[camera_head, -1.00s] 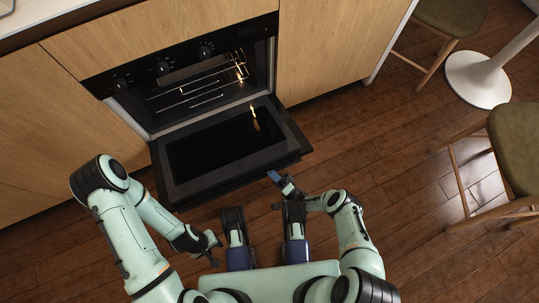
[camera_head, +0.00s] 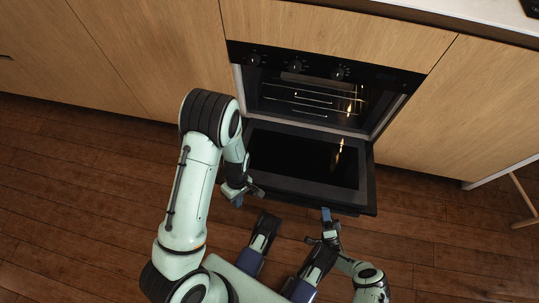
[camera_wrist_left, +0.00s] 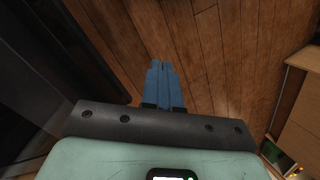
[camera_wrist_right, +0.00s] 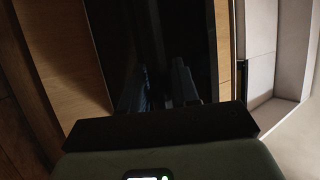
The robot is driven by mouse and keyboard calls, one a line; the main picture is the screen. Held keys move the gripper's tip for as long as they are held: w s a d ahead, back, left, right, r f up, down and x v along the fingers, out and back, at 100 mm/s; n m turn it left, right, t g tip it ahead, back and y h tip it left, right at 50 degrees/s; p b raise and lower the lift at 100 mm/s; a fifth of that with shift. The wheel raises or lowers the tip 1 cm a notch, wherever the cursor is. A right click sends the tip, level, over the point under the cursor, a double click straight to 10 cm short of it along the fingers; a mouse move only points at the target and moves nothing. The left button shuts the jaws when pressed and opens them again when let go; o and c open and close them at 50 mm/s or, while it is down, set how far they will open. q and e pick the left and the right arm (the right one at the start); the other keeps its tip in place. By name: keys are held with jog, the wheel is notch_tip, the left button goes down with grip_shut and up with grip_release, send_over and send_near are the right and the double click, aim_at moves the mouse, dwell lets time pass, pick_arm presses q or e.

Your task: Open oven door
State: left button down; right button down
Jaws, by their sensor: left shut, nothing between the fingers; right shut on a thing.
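The black oven (camera_head: 325,97) is built into the wooden cabinets in the head view. Its door (camera_head: 290,155) is folded down and open, with the racks visible inside the cavity. My right gripper (camera_head: 326,215) is at the door's front edge, right of its middle, and is shut on the oven door edge. Its blue fingers (camera_wrist_right: 158,88) show dimly against a dark surface in the right wrist view; the exact contact is hard to see. My left gripper (camera_head: 258,192) is shut and empty near the door's front left corner. Its fingers are together in the left wrist view (camera_wrist_left: 163,82).
Wooden cabinet fronts (camera_head: 150,60) flank the oven. Three knobs sit on the panel above the cavity. The wooden floor (camera_head: 80,200) is clear to the left. A chair leg (camera_head: 522,195) stands at the far right.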

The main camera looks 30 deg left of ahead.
pick_arm(q)
jog(key=w+r+n, duration=0.1)
jog(key=w+r, duration=0.1)
jog(key=w+r+n, duration=0.1)
jog(key=w+r, duration=0.2)
jog(key=w+r+n, duration=0.1)
jog(key=w+r, duration=0.1)
jog(key=shift+w+a+r, duration=0.15)
jog(key=shift+w+a, duration=0.05)
jog(key=shift+a, duration=0.05)
pick_arm(e)
jog(key=shift+s+a+f, duration=0.1)
jog(key=shift+s+a, duration=0.1)
jog(key=shift+s, duration=0.1)
pick_arm(q)
jog(key=w+a+r+n+t, duration=0.1)
jog(key=w+r+n, duration=0.3)
jog(key=r, duration=0.5)
jog(key=x, duration=0.9)
jog(key=w+x, duration=0.1)
jog(key=x, duration=0.3)
jog(key=shift+a+f, duration=0.1)
jog(key=shift+f, duration=0.25)
